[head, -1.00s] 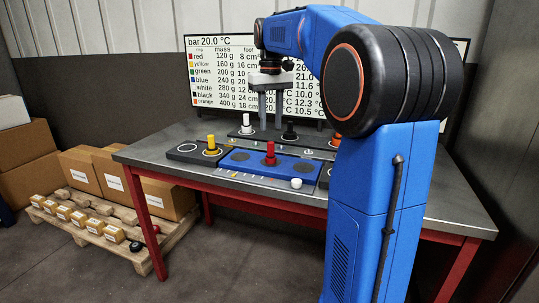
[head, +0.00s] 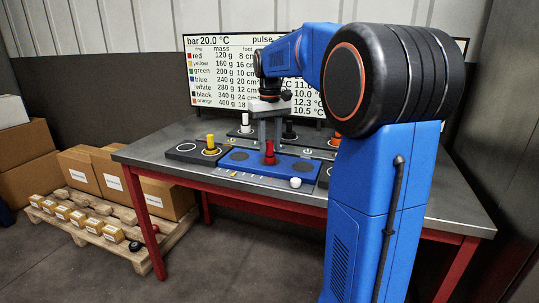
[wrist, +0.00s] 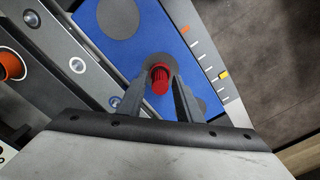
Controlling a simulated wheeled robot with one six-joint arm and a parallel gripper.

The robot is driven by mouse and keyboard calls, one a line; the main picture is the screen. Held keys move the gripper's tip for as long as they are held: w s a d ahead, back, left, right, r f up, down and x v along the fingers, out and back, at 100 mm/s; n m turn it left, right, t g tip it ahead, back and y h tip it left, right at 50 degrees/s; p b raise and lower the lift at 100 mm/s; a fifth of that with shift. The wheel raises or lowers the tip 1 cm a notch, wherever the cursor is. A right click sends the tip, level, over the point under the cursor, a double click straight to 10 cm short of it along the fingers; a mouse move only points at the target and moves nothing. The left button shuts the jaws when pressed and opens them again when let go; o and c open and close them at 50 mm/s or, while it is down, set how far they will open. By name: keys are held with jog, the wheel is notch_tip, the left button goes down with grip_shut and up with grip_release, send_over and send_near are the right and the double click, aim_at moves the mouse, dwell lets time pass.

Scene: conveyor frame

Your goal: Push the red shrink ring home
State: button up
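In the wrist view, the red piece (wrist: 160,80) shows between the two fingers of my gripper (wrist: 160,66). The gripper looks open; contact with the red piece is not clear.
A yellow piece (head: 210,143) stands on a dark plate to the left. White (head: 246,122), black (head: 289,130) and orange (head: 336,139) pieces stand behind and right. A screen (head: 222,75) stands behind the table.

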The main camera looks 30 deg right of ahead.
aim_at(270, 142)
jog(key=shift+c, duration=0.3)
grip_shut()
jog(key=shift+r, duration=1.85)
